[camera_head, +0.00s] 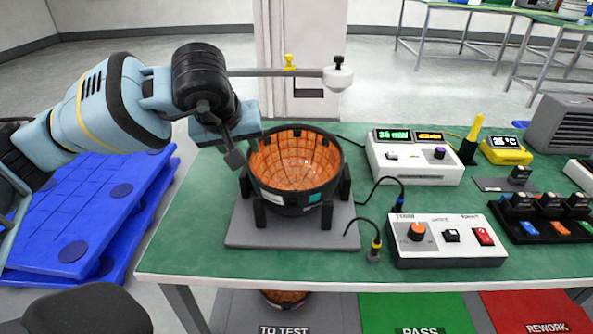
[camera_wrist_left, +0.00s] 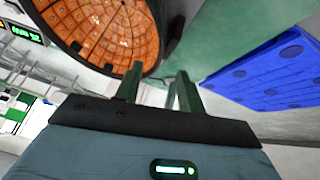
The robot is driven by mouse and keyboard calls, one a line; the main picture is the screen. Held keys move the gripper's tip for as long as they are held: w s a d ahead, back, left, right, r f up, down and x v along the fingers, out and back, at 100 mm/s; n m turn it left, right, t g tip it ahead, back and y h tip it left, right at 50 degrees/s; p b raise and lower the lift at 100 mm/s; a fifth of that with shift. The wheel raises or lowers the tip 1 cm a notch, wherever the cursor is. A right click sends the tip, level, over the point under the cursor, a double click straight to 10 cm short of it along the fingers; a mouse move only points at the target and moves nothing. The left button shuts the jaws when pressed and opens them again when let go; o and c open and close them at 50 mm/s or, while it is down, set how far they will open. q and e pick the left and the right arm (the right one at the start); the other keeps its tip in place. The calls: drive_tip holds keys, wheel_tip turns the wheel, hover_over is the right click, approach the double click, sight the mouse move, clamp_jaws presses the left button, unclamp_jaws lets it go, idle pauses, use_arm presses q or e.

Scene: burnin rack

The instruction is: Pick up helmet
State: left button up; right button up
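The helmet (camera_head: 293,170) sits upside down on a fixture with black posts, its orange gridded inside facing up and its dark rim uppermost. My left gripper (camera_head: 243,150) is at the helmet's left rim, coming from above. In the left wrist view the helmet (camera_wrist_left: 105,35) fills the upper left. Contact with the rim cannot be told. My right gripper is not in view.
A grey base plate (camera_head: 290,236) carries the fixture on the green table (camera_head: 200,225). A horizontal arm with a white head (camera_head: 337,76) reaches behind the helmet. Test boxes (camera_head: 447,241) and cables stand to the right. Blue pallets (camera_head: 85,215) lie left. Another orange-lined helmet (camera_head: 285,297) shows below the table.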

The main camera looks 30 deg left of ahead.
sight(248, 158)
use_arm(q)
drive_tip(key=shift+x, duration=3.5)
drive_tip(key=shift+d, duration=0.15)
clamp_jaws()
